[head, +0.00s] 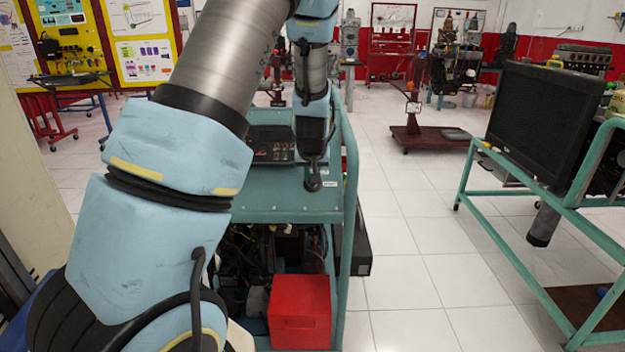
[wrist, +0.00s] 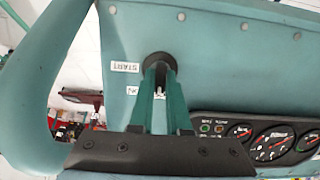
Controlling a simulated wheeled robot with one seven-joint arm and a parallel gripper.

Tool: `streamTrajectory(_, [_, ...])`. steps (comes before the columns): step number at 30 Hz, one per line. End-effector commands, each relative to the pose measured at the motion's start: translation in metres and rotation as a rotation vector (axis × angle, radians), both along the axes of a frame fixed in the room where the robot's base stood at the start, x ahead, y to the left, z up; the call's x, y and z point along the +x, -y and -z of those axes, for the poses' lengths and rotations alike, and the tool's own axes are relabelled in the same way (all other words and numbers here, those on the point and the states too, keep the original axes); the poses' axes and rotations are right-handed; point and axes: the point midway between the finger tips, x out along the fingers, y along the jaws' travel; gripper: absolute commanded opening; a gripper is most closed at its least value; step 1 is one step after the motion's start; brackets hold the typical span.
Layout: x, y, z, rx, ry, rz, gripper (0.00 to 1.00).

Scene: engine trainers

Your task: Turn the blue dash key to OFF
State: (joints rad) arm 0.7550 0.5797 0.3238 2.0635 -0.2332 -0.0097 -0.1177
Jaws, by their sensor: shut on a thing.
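The dash panel (wrist: 225,65) is teal, and a round dark key switch (wrist: 159,59) sits on it in the wrist view. My gripper (wrist: 160,72) has its two green fingers pointing at this switch, their tips at it and shut on the key. The key itself is hidden by the fingers, and I cannot make out its blue colour or exact angle. A START label (wrist: 125,67) and an ON label (wrist: 132,91) lie left of the switch, upside down. Another small white label (wrist: 159,94) shows between the fingers. In the head view the switch (head: 313,183) shows below my gripper.
Gauges (wrist: 270,145) and small indicator lamps sit on the dash right of my gripper in the wrist view. A teal tube frame (head: 350,190) borders the trainer. A red box (head: 299,312) is low in front. Another trainer with a radiator (head: 540,120) stands at right, with clear floor between.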

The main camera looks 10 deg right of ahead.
Motion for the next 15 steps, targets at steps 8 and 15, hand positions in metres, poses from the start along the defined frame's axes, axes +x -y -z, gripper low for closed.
streamTrajectory(8, [0.0,0.0004,-0.0004,-0.005,-0.001,-0.005,0.0])
streamTrajectory(15, [0.0001,0.0003,-0.0003,-0.004,-0.001,-0.005,0.28])
